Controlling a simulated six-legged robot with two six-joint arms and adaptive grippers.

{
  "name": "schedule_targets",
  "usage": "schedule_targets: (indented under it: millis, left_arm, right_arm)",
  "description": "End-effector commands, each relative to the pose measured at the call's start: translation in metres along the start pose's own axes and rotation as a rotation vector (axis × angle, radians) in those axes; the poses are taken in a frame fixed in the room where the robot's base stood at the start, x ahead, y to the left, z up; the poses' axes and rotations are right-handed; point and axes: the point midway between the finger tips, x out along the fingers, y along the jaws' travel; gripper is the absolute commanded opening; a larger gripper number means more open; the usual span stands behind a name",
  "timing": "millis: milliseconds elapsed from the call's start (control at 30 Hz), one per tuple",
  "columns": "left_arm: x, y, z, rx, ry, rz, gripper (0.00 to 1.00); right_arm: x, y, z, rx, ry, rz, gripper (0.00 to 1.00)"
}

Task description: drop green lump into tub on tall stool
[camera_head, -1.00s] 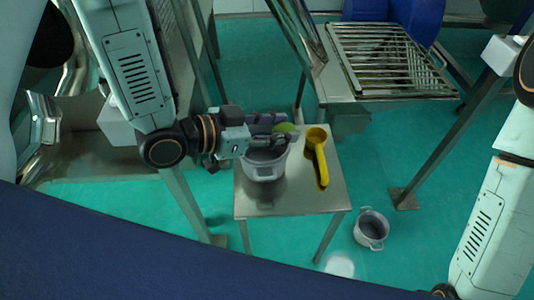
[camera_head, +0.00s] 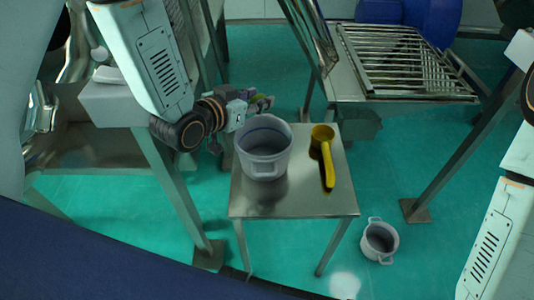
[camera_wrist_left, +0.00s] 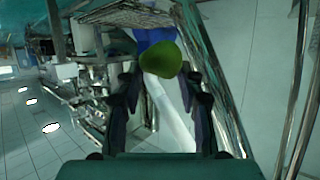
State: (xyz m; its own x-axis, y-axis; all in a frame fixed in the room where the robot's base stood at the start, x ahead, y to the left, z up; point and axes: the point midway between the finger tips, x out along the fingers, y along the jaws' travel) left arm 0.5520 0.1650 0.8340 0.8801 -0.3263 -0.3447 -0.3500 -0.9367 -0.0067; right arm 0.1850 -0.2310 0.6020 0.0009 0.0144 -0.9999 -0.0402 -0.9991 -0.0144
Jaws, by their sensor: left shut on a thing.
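The green lump (camera_wrist_left: 160,60) is a smooth, rounded piece between the fingertips of my left gripper (camera_wrist_left: 158,100) in the left wrist view. In the head view my left gripper (camera_head: 262,102) is just beyond the rim of the grey tub (camera_head: 266,168), not over its mouth. The lump barely shows there. The tub stands upright on the metal-topped stool (camera_head: 285,203), and the inside that I see looks empty. Only part of my right arm shows at the right edge; its gripper is out of view.
A yellow scoop (camera_head: 328,165) lies on the stool beside the tub. A smaller grey two-handled pot (camera_head: 380,240) stands on the green floor. A metal grate (camera_head: 400,65) is behind, and steel legs flank the stool.

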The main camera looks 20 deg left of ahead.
Motion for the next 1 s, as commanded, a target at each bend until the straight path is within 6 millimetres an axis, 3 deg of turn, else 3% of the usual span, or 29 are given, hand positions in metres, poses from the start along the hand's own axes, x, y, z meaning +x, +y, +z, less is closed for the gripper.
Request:
schedule_targets:
  millis: [33,233,600,633,900,1000]
  left_arm:
    - [0.004,0.000,0.010,-0.001,0.000,-0.001,0.07]
    - [0.010,0.001,0.026,-0.001,0.000,-0.001,0.07]
    - [0.011,0.002,0.028,0.000,0.001,0.000,0.07]
    - [0.011,0.002,0.028,0.000,0.001,-0.001,0.40]
    - [0.011,0.002,0.028,0.000,0.000,0.000,0.63]
    - [0.011,0.002,0.028,0.000,0.000,0.000,0.64]
  right_arm:
    - [0.010,0.000,0.000,0.000,0.000,0.000,0.00]
    - [0.027,0.000,0.000,-0.001,0.000,0.000,0.00]
    - [0.029,0.000,0.000,-0.001,0.000,0.000,0.00]
    - [0.029,0.000,0.000,-0.001,0.000,0.000,0.00]
    - [0.029,0.000,0.000,-0.001,0.000,0.000,0.00]
    - [0.029,0.000,0.000,-0.001,0.000,0.000,0.00]
